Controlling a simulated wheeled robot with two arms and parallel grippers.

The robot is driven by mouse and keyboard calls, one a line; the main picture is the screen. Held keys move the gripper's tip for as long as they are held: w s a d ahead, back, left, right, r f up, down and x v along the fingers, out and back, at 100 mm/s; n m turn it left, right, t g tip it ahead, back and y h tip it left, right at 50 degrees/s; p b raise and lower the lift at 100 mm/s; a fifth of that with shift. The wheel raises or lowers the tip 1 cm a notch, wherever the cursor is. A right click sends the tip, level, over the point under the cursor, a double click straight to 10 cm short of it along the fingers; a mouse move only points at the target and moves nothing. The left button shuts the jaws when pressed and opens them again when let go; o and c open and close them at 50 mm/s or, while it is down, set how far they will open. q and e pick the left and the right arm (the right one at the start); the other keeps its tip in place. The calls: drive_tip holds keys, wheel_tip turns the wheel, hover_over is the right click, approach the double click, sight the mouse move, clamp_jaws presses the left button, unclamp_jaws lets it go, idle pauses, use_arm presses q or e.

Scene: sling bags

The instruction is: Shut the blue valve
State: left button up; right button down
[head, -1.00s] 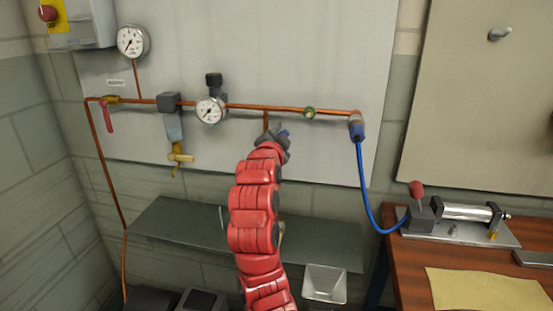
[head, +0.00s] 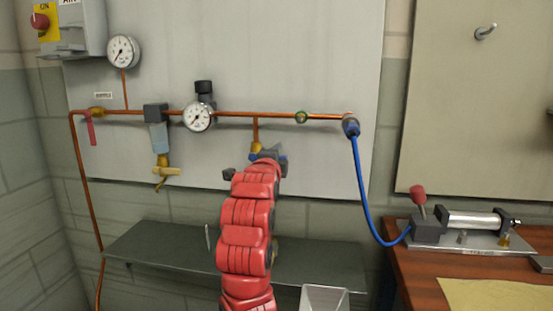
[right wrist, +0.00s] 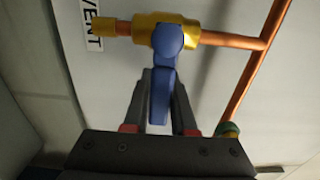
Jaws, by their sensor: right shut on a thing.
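The blue valve is a brass body (right wrist: 193,30) with a blue lever (right wrist: 163,82), beside a label reading VENT (right wrist: 93,25) in the right wrist view. The lever lies crosswise to the brass body there. My right gripper (right wrist: 160,112) is shut on the lever, one finger on each side. In the head view the brass body (head: 256,149) hangs on a short drop below the copper pipe. My right gripper (head: 262,159) is just below it and hides most of the lever; a bit of blue (head: 282,158) shows. My left gripper is not in view.
The copper pipe (head: 275,115) carries gauges (head: 198,117), a red lever (head: 91,132) and a blue hose (head: 361,190). A grey shelf (head: 150,245) lies below. A wooden bench (head: 405,280) with a clamp-like device (head: 470,222) stands at right.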

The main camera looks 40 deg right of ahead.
drive_tip(key=shift+f, duration=0.15)
idle(0.3)
drive_tip(key=c, duration=0.7)
unclamp_jaws()
drive_tip(key=p+v, duration=0.1)
drive_tip(key=v, duration=1.6)
drive_tip(key=shift+s+a+p, duration=0.1)
drive_tip(key=shift+a+p, duration=0.1)
drive_tip(key=shift+p, duration=0.15)
